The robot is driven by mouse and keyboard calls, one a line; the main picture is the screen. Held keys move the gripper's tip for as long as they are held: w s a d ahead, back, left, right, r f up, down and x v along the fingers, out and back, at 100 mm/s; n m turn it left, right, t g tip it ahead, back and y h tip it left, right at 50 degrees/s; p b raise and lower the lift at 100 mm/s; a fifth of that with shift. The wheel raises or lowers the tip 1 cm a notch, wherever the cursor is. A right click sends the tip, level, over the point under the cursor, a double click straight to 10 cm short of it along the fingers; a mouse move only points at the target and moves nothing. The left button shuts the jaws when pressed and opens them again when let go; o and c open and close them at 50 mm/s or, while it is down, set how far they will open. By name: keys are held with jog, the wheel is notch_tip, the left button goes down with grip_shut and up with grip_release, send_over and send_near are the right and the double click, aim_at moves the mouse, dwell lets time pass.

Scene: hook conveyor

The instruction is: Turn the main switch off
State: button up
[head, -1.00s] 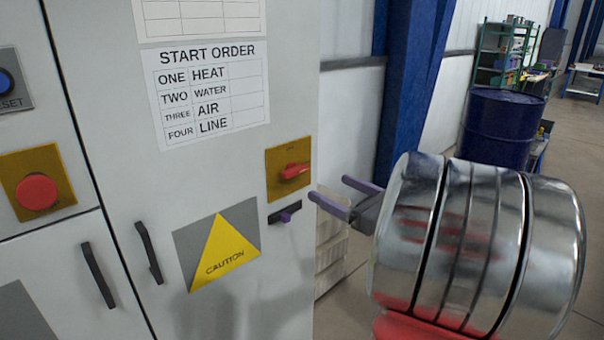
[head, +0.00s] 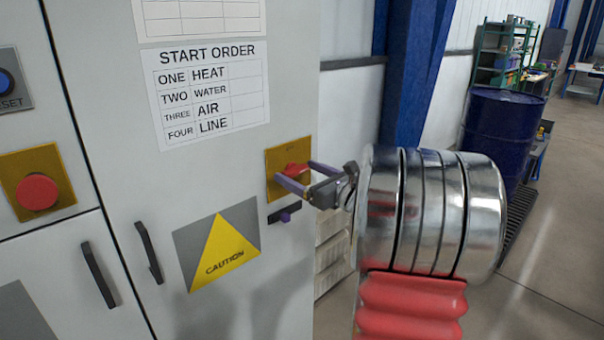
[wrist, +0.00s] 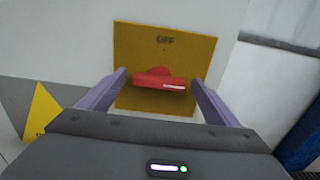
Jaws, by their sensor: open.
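The main switch is a red rotary handle (head: 296,169) on a yellow plate (head: 272,160) on the grey cabinet door. In the wrist view the red handle (wrist: 160,79) lies roughly level, with a white mark at its right end. The yellow plate (wrist: 190,40) reads OFF at its top. My gripper (head: 295,174) is open at the switch. In the wrist view my gripper (wrist: 160,82) has one purple finger on each side of the handle, with small gaps showing. Whether the fingertips reach the handle's depth, I cannot tell.
A yellow caution sign (head: 224,250), a black door handle (head: 149,252) and a red push button (head: 37,192) are to the left. A blue drum (head: 495,130) stands behind at right.

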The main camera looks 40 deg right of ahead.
jog(key=shift+c, duration=0.4)
jog(key=c, duration=0.9)
jog(key=shift+d, duration=0.2)
jog(key=shift+c, duration=0.4)
jog(key=shift+a, duration=0.1)
